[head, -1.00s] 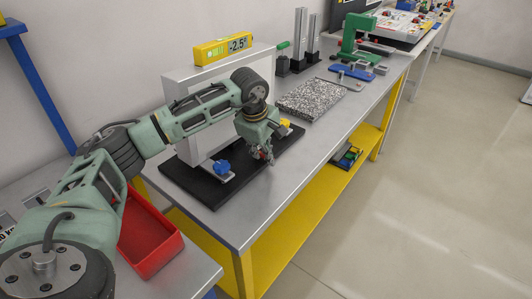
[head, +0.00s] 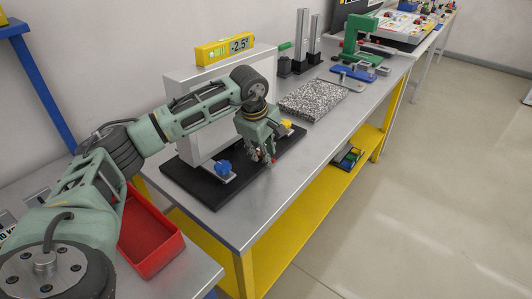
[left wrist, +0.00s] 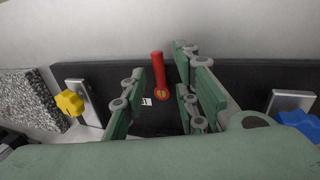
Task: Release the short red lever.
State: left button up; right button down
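The short red lever (left wrist: 158,74) shows in the left wrist view, standing out from its round red pivot on the black base (left wrist: 225,78). A small white label lies beside the pivot. My left gripper (head: 264,160) points down over the black base, in front of the white panel. In the left wrist view its fingers (left wrist: 160,102) are spread, with the lever in the gap between them. I see no finger closed on it. In the head view the lever is mostly hidden by the gripper. My right gripper is in neither view.
A blue knob (head: 223,167) and a yellow knob (head: 287,123) flank the gripper on the base. The white panel (head: 207,148) carries a yellow level (head: 224,50) reading -2.5°. A speckled slab (head: 312,97) lies farther along the bench. A red bin (head: 150,240) is at lower left.

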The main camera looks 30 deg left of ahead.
pick_arm(q)
jog(key=v, duration=1.1)
jog(key=shift+r, duration=0.25)
